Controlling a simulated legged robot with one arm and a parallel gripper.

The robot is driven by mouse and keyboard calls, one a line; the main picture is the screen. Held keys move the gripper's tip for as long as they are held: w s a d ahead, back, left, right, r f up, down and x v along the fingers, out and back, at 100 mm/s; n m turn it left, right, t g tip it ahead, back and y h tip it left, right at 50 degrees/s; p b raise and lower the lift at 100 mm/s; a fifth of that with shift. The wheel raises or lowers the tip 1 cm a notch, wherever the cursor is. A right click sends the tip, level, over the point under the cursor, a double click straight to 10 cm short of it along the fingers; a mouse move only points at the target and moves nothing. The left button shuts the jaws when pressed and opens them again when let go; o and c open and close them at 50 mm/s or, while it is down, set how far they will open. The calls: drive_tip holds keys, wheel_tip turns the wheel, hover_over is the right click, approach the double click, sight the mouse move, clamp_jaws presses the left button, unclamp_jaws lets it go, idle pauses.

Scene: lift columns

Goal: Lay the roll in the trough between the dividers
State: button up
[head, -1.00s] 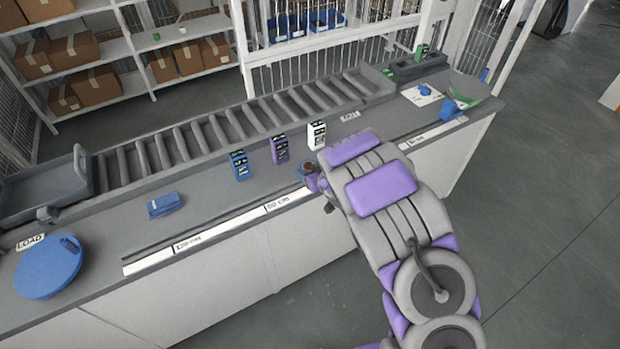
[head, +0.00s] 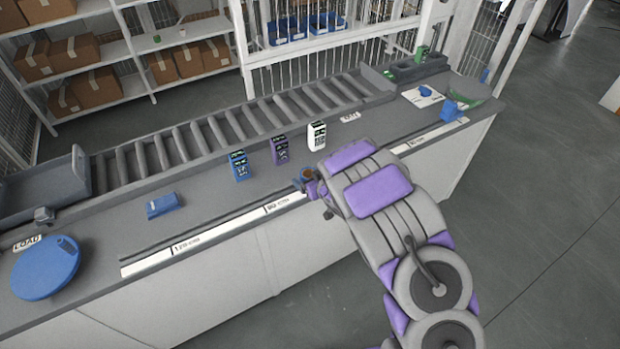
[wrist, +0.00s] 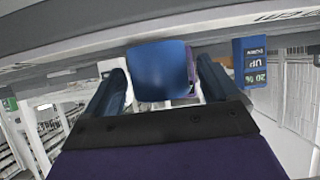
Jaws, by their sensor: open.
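A blue roll-like piece with a brown round end (head: 307,174) is at the counter's front edge, right at my gripper (head: 313,187) in the head view. In the wrist view a blue rounded body (wrist: 160,68), which looks like the same roll, fills the space between my gripper's two fingers (wrist: 161,85). The fingers are apart, one on each side of it; contact cannot be told. A long grey trough (head: 225,128) with several crosswise bars like dividers runs along the back of the counter. My arm hides part of the counter's front edge.
Blue (head: 239,166), purple (head: 280,151) and white (head: 317,136) display boxes stand between the roll and the trough. A blue folded item (head: 163,205) and a blue disc (head: 46,268) lie to the left. Counter between them is clear.

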drive_tip(key=p+v, duration=0.2)
drive_tip(key=v, duration=1)
drive_tip(key=shift+d, duration=0.15)
drive_tip(key=d+r+m+h, duration=0.3)
drive_tip(key=d+r+h, duration=0.4)
drive_tip(key=d, duration=0.5)
drive_tip(key=s+d+r+m+g+h, duration=0.1)
drive_tip(key=s+d+r+m+g, duration=0.1)
drive_tip(key=s, duration=0.8)
drive_tip(key=s+d+r+m+g+h, duration=0.1)
drive_tip(key=s+d+r+m+g, duration=0.1)
drive_tip(key=s+d+r+g, duration=0.2)
drive_tip(key=s+d+r, duration=0.1)
drive_tip(key=s+r, duration=0.2)
drive_tip(key=s, duration=0.3)
drive_tip(key=shift+r+g, duration=0.15)
drive_tip(key=shift+g, duration=0.15)
drive_tip(key=s+a+r+g, duration=0.1)
drive_tip(key=s+a, duration=0.1)
drive_tip(key=s, duration=0.5)
drive_tip(key=s+a+r+g+y, duration=0.1)
drive_tip(key=s+a+r+g, duration=0.1)
drive_tip(key=s, duration=0.5)
drive_tip(key=s+a+r+g+y, duration=0.1)
drive_tip(key=s+a+g, duration=0.1)
drive_tip(key=s, duration=0.5)
drive_tip(key=shift+s+r, duration=0.15)
drive_tip(key=shift+r, duration=0.25)
